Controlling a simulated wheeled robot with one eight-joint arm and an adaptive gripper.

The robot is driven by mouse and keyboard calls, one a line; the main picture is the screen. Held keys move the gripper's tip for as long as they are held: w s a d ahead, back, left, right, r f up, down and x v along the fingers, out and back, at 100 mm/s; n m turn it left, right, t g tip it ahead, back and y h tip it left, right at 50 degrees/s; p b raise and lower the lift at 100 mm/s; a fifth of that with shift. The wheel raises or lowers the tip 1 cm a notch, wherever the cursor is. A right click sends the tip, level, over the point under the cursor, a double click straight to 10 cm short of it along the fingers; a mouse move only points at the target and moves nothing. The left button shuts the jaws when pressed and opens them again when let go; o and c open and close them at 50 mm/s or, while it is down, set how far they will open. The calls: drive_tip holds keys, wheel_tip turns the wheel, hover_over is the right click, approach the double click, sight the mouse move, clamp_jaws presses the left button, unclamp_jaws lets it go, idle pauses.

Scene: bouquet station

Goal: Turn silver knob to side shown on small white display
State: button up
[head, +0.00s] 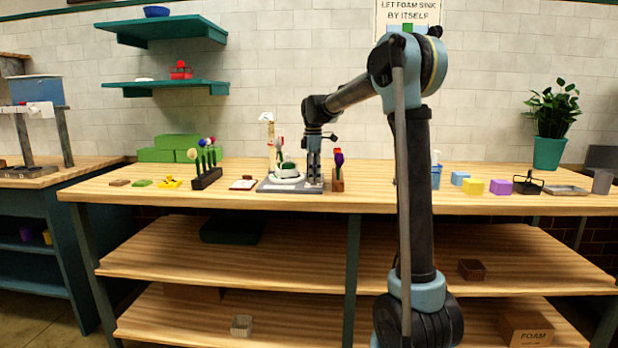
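A grey station base (290,189) stands on the bench, with a white round holder (286,181) and green foam on it. A pale post (271,148) rises behind it, topped by a small white piece (266,117). I cannot tell whether this is the display, and no side marking is readable. My gripper (314,180) points down at the right end of the base, right of the white holder. The silver knob is not distinguishable; my gripper covers that end of the base. The fingers are too small to show whether they are open, shut or touching anything.
A dark rack with flowers (207,178) stands left of the base. A brown holder with purple and red flowers (338,172) stands close on the right of my gripper. Colored blocks (473,186) and a black wire basket (527,184) lie further right. The bench front (270,203) is clear.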

wheel_tip(320, 180, up, 12)
drive_tip(key=shift+w, duration=0.2)
idle(0.5)
